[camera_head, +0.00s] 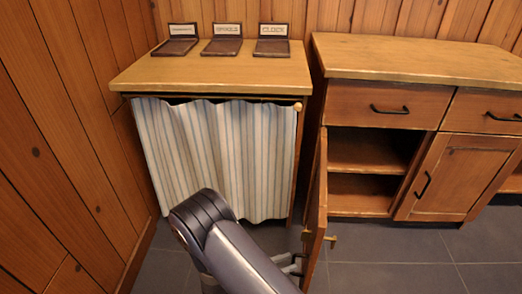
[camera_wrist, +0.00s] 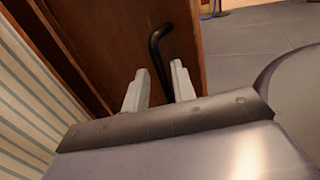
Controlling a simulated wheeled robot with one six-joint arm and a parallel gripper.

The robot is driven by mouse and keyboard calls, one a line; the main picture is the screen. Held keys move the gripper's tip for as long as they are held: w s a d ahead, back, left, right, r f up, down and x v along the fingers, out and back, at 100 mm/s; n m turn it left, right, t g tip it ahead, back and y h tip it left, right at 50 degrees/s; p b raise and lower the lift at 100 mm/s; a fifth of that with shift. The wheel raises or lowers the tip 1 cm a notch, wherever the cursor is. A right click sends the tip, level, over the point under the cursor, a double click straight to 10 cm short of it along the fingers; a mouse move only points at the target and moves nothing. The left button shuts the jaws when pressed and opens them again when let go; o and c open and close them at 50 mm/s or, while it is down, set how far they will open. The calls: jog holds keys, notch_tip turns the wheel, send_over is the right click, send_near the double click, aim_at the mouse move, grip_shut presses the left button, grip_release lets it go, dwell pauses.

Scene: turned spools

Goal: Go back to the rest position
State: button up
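My gripper (camera_head: 293,262) is low in the head view, at the left face of the open cabinet door (camera_head: 314,205). My arm hides part of it there. In the wrist view my gripper (camera_wrist: 158,82) is open, its two pale fingers apart. The black door handle (camera_wrist: 155,48) lies between the fingers, with gaps visible on both sides. The brown door (camera_wrist: 188,25) is behind it.
The wooden cabinet (camera_head: 400,60) has an open, empty-looking shelf compartment (camera_head: 365,165). To the left a counter (camera_head: 215,72) with a striped curtain (camera_head: 220,150) bears three dark trays with labels. A plank wall (camera_head: 60,130) bounds the left. Grey tiled floor (camera_head: 400,270) is clear at right.

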aim_at(294, 261)
jog(key=x, duration=0.2)
jog(key=shift+w+d, duration=0.1)
jog(key=shift+d, duration=0.4)
